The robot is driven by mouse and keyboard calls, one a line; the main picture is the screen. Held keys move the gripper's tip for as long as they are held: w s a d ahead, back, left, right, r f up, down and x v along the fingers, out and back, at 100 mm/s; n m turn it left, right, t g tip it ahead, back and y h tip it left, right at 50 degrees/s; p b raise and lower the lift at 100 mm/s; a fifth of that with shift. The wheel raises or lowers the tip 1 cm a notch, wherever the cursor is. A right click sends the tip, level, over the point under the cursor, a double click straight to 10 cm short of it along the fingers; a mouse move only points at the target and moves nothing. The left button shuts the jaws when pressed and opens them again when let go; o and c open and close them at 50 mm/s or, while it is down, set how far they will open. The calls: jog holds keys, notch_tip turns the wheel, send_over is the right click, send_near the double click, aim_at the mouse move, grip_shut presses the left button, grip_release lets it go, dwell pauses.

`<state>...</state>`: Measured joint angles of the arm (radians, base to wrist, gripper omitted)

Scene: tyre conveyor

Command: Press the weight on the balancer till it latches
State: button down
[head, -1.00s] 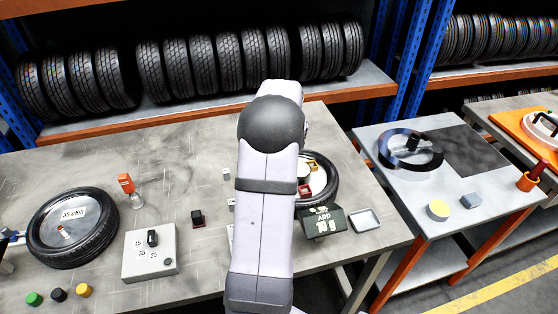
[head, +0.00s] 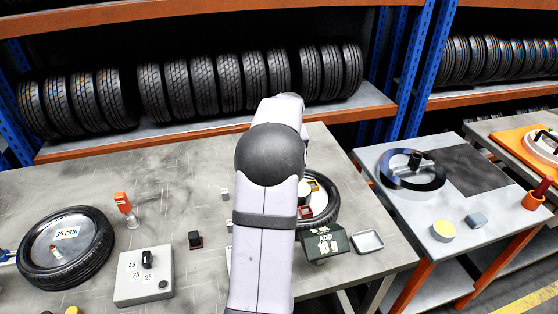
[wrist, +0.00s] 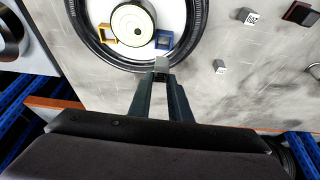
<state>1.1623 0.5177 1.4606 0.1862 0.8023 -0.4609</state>
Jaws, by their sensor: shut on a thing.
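My gripper (wrist: 161,80) is shut on a small grey cube weight (wrist: 161,63), held between its fingertips in the wrist view. The weight is at the near rim of the balancer's black tyre (wrist: 195,48), just below a blue square frame (wrist: 164,40). I cannot tell whether the weight touches the wheel. A yellow square frame (wrist: 106,33) sits left of the round pale hub (wrist: 131,24). In the head view my arm hides the gripper and part of the balancer wheel (head: 333,205). A dark display reading ADD 10 (head: 325,245) stands in front of the wheel.
Loose grey cubes (wrist: 219,66) and a dark red block (wrist: 301,13) lie on the bench beside the wheel. An empty tray (head: 368,241) is right of the display. A switch box (head: 143,285) and another tyre (head: 92,255) stand at the left.

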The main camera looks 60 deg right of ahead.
jog(key=shift+f+b, duration=1.55)
jog(key=shift+f, duration=1)
jog(key=shift+f+b, duration=0.8)
jog(key=shift+f, duration=0.45)
jog(key=c, duration=2.4)
grip_release()
grip_shut()
jog(key=shift+s+a+f+b, duration=0.1)
jog(key=shift+f+b, duration=0.1)
jog(key=shift+f, duration=0.15)
jog(key=shift+a+f+b, duration=0.1)
jog(key=shift+f+b, duration=0.05)
jog(key=shift+f, duration=0.15)
jog(key=o, duration=0.8)
grip_release()
jog(key=shift+o, duration=0.2)
jog(key=shift+r, duration=0.15)
